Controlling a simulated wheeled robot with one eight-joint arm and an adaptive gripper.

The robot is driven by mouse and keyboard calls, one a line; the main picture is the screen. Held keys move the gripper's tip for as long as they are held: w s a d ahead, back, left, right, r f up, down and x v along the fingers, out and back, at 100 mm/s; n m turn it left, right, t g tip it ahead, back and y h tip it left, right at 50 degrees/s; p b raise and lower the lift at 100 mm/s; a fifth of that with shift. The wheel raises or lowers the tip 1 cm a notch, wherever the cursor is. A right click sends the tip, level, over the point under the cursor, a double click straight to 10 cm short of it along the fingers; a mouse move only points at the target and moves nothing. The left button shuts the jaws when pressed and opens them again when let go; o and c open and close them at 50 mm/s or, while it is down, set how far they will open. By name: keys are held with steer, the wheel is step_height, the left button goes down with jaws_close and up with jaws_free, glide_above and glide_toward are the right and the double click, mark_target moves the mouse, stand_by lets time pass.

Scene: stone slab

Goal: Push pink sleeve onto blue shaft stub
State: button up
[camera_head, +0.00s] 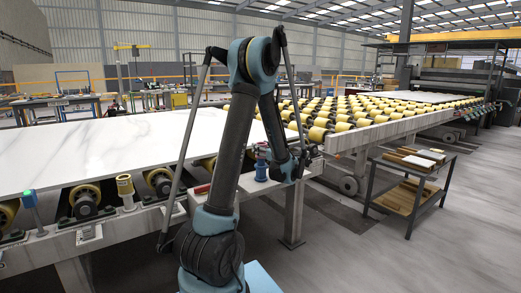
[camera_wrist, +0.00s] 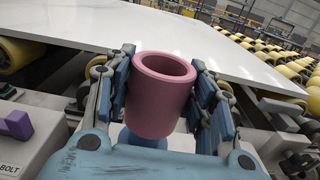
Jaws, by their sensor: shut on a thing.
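The pink sleeve (camera_wrist: 157,98) is an upright open tube, held between the two finger pads of my gripper (camera_wrist: 162,92) in the wrist view. Its upper rim faces me and its bore looks empty at the top. A blue piece, apparently the blue shaft stub (camera_wrist: 143,139), shows directly below the sleeve. I cannot tell whether the sleeve touches it or surrounds its tip. In the head view the blue stub (camera_head: 261,172) stands at the conveyor's edge, just left of my gripper (camera_head: 272,157). The sleeve is small and partly hidden there.
A white stone slab (camera_head: 100,147) lies behind on the roller conveyor. A purple block (camera_wrist: 16,124) sits on a grey box marked BOLT at the left.

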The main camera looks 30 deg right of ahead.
steer(key=shift+f, duration=2.15)
steer(key=o, duration=1.2)
steer(key=shift+s, duration=0.1)
steer(key=s, duration=1.1)
steer(key=shift+s+d, duration=0.35)
